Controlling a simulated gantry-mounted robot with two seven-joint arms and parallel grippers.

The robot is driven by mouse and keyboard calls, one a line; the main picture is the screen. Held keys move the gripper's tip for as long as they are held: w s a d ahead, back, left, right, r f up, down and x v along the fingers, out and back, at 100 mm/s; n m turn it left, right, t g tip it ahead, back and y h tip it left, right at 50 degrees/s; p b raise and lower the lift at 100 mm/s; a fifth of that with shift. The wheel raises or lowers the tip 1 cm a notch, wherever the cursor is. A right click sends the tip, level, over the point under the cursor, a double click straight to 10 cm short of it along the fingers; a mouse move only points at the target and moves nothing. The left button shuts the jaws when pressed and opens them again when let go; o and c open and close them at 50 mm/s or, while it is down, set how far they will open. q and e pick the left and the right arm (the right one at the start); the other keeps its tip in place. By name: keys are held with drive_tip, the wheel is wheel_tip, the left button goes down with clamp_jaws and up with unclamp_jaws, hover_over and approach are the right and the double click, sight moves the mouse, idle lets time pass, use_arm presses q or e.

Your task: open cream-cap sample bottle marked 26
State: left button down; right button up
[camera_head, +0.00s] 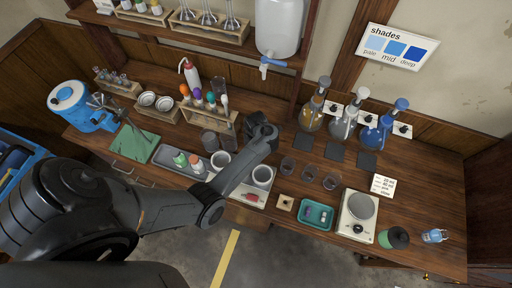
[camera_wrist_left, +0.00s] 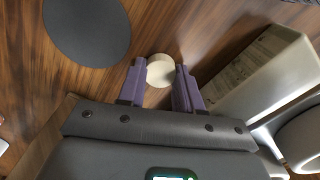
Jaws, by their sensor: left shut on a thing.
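A round cream cap (camera_wrist_left: 160,72) shows in the left wrist view, seen end-on between the two purple fingers of my left gripper (camera_wrist_left: 160,85). The gripper is shut on it. The bottle body under the cap is hidden, and I cannot read any number 26. In the head view my left gripper (camera_head: 261,132) is over the bench, just right of the wooden bottle rack (camera_head: 222,117); its fingertips and the cap are hidden there. The rack holds several bottles with orange, purple, green and pale caps. My right gripper is not in view.
A white balance (camera_head: 357,213) and teal tray (camera_head: 317,213) sit near the front edge.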

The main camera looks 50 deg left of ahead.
use_arm(q)
drive_tip(key=c, duration=0.8)
unclamp_jaws()
drive_tip(key=shift+f, duration=0.1)
drive_tip(key=shift+o, duration=0.2)
